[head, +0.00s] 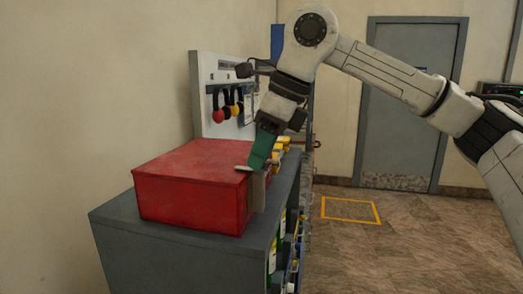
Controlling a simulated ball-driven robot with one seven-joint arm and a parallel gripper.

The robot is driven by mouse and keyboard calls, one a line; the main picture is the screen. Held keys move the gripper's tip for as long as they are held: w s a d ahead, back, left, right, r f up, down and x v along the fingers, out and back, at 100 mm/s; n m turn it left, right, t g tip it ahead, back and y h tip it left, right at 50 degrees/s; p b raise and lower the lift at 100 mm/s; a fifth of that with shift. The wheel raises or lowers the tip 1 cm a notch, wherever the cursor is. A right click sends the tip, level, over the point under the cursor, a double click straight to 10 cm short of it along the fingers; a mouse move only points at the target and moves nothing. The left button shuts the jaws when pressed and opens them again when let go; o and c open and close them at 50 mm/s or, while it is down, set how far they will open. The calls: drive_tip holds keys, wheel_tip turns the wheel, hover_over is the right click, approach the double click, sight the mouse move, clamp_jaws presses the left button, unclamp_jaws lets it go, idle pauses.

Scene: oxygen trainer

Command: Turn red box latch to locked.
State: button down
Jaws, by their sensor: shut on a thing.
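The red box (190,185) sits closed on top of a grey cabinet (120,228). A small pale grey latch piece (244,168) shows at the box's right top edge, and a grey-brown plate (257,192) is on its right side. My gripper (259,160), with green fingers, points down at that right edge. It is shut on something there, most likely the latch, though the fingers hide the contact. I cannot tell from this view how far the latch is turned.
A white panel (213,72) with hanging red, black and yellow-handled items stands behind the box. Yellow items (283,142) lie behind my gripper. Bottles (272,258) stand on shelves in the cabinet's right side. The floor right of the cabinet is open, with a yellow outlined square (350,220).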

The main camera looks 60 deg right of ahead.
idle(0.4)
drive_tip(key=c, duration=0.9)
unclamp_jaws()
drive_tip(key=v, duration=1)
drive_tip(key=shift+r+b, duration=0.35)
drive_tip(key=shift+r, duration=0.05)
drive_tip(key=shift+s, duration=0.1)
